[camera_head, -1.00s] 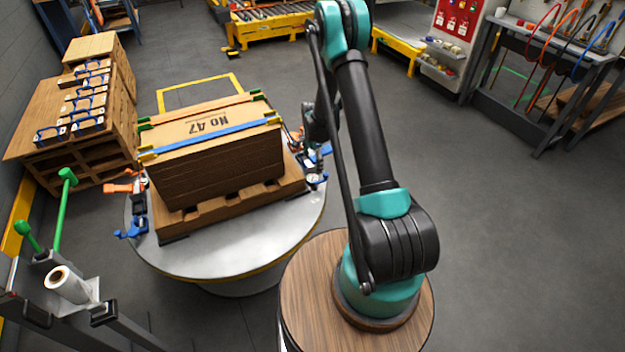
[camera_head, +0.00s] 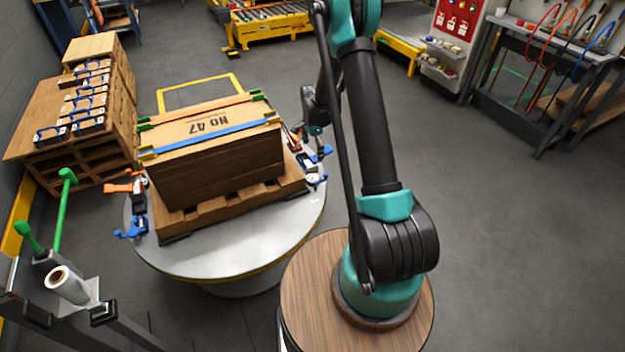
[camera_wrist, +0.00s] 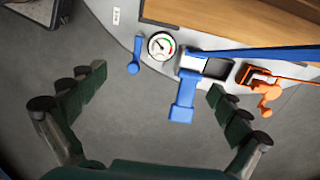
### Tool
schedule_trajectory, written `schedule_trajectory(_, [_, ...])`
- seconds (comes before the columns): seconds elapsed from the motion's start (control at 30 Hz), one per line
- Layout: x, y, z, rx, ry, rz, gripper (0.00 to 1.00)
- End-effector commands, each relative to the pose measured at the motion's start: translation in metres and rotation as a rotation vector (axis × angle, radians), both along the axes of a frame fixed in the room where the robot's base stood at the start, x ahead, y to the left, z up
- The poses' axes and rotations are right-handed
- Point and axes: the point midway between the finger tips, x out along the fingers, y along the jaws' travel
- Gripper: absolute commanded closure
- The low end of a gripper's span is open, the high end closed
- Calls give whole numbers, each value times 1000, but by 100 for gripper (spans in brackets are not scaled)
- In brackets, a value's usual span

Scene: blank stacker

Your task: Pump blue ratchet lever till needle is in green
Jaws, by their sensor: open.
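The blue ratchet lever (camera_wrist: 183,97) sticks out from the table edge in the wrist view, at the end of the blue strap (camera_wrist: 260,53). The round gauge (camera_wrist: 161,45) beside it has a white face with red and green parts; the needle is too small to read surely. A small blue handle (camera_wrist: 134,57) lies left of the gauge. My gripper (camera_wrist: 158,78) is open and empty, one finger either side of the lever and apart from it. In the head view the lever (camera_head: 322,151) and gauge (camera_head: 312,179) are right of the crate, near my gripper (camera_head: 317,129).
An orange ratchet (camera_wrist: 262,88) sits right of the blue lever. The strapped wooden crate (camera_head: 215,165) stands on a pallet on the round table (camera_head: 220,258). Another blue ratchet (camera_head: 135,227) is at the left side. The floor right of my arm is clear.

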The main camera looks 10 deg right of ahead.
Motion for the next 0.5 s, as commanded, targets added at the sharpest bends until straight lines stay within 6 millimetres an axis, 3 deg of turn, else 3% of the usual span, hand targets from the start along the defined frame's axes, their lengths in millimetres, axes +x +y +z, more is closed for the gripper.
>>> schedule_trajectory(0.2, [0, 0, 29, 0, 0, 0, 0])
schedule_trajectory(0.5, [-1, 0, 39, 0, -1, 4, 0])
